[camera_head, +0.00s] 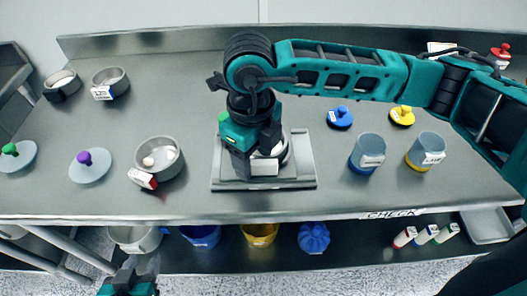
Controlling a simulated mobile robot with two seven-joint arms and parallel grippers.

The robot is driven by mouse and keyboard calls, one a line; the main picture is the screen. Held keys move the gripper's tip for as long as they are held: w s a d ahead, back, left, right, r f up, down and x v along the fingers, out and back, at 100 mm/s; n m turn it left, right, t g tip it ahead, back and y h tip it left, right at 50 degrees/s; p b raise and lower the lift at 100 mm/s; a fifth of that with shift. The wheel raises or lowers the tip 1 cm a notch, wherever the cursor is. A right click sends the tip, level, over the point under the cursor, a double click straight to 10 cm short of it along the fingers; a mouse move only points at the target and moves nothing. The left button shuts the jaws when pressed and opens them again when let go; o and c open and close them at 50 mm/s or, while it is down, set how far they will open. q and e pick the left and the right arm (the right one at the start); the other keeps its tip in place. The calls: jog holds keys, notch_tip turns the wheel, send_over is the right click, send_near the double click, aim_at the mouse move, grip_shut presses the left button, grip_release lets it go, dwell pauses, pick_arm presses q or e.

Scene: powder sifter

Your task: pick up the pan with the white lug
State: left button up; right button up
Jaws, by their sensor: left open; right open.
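My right gripper (262,155) points down over the square metal plate (301,182) in the middle of the bench, with its jaws open. A round metal pan (287,151) on that plate is mostly hidden behind this gripper. A white block (264,169), apparently its lug, shows at the front of the pan, close below the gripper. I cannot tell whether the fingers touch it. My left gripper (129,287) is open and empty at the bottom edge, low in front of the bench.
Other pans stand at left: one with a red lug (160,160), two at the back (110,80) (62,82). Lids with purple (90,166) and green (18,156) knobs lie nearby. Blue (367,154) and yellow (426,152) cups stand right. Bins and bottles sit on the lower shelf.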

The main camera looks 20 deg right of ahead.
grip_shut()
dwell(0.4)
jog(key=shift+r, duration=0.1)
